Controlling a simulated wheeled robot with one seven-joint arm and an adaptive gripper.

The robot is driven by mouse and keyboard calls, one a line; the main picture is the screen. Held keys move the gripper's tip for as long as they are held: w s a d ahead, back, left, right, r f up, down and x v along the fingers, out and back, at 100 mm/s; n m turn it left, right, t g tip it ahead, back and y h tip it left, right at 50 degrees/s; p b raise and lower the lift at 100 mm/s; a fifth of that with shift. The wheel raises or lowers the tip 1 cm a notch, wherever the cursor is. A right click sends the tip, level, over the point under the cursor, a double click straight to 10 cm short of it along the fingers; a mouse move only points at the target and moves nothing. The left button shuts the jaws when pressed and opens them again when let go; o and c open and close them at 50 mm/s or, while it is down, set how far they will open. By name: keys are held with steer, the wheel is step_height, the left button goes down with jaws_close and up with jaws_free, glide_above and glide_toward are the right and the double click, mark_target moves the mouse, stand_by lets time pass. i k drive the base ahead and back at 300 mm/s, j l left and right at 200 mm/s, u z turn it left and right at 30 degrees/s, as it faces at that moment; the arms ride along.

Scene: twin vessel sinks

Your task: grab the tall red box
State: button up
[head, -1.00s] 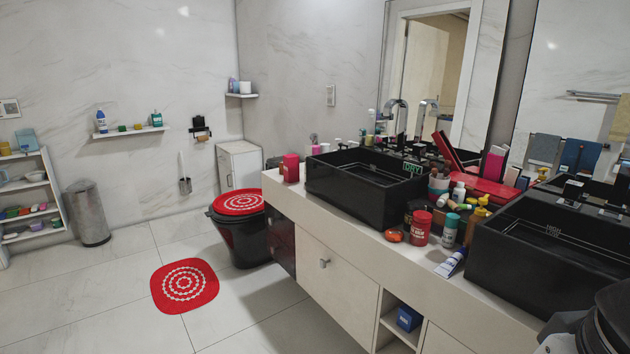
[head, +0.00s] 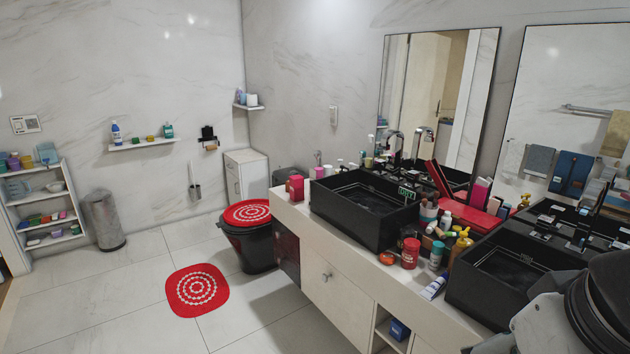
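A smaller red container (head: 296,188) stands at the counter's far left end, by the left sink. Dark and grey parts of my arm fill the lower right corner, over the near sink. My gripper's fingers do not show.
The left sink (head: 345,222) and right sink (head: 470,312) sit on a pale counter (head: 345,258). A red jar (head: 410,253) and several bottles crowd between them. A toilet (head: 252,248), a red mat (head: 190,307) and a bin (head: 106,222) stand left. Floor in front is open.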

mark_target(297, 182)
steer(key=i+j, duration=1.4)
steer(key=i, duration=0.15)
steer(key=i+j, duration=1.45)
steer(key=i+l+z, duration=0.05)
steer(key=i+l, duration=0.05)
steer(key=i, duration=0.05)
